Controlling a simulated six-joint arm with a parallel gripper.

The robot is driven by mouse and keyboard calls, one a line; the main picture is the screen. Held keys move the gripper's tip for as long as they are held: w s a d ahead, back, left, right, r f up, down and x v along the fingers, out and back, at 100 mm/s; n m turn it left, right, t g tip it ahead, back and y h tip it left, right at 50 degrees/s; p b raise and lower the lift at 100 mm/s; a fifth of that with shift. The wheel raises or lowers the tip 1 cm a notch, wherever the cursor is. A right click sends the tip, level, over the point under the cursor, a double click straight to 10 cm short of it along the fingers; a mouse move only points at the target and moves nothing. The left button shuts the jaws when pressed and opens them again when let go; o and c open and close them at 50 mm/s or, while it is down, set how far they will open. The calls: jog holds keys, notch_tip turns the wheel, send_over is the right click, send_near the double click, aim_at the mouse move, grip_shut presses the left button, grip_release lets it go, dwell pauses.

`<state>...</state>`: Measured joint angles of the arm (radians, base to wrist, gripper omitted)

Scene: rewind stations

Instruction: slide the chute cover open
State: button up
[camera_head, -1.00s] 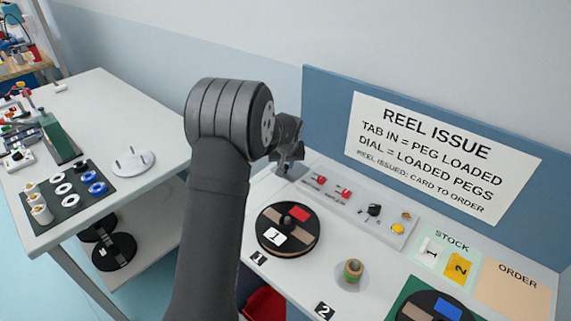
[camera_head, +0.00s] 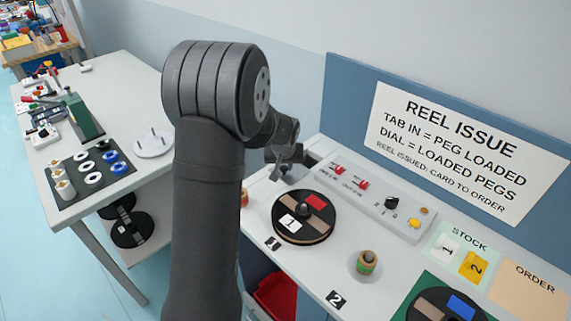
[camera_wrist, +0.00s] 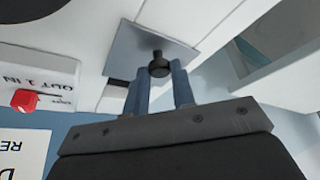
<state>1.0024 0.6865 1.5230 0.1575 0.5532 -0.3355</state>
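The chute cover appears as a flat grey metal plate (camera_wrist: 125,52) with a black knob (camera_wrist: 159,66) in the wrist view. My gripper (camera_wrist: 160,78) has its two blue-grey fingers apart, one on each side of the knob's near end. I cannot tell whether either finger touches the knob. In the head view my gripper (camera_head: 284,163) is low over the back left corner of the white station table, and it hides most of the cover there. How far the cover stands open cannot be told.
A switch panel (camera_head: 375,205) lies to the right of my gripper. A black reel (camera_head: 304,217) with a red and a white patch sits in front, with a wooden peg (camera_head: 366,263) further right. A blue board (camera_head: 345,105) rises behind. Another white table (camera_head: 130,85) stands left.

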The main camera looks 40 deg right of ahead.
jog(key=o, duration=0.4)
jog(key=shift+c, duration=0.2)
jog(key=v, duration=1.7)
jog(key=shift+r, duration=0.2)
jog(key=shift+f, duration=0.1)
jog(key=x, duration=1.7)
jog(key=shift+f, duration=0.15)
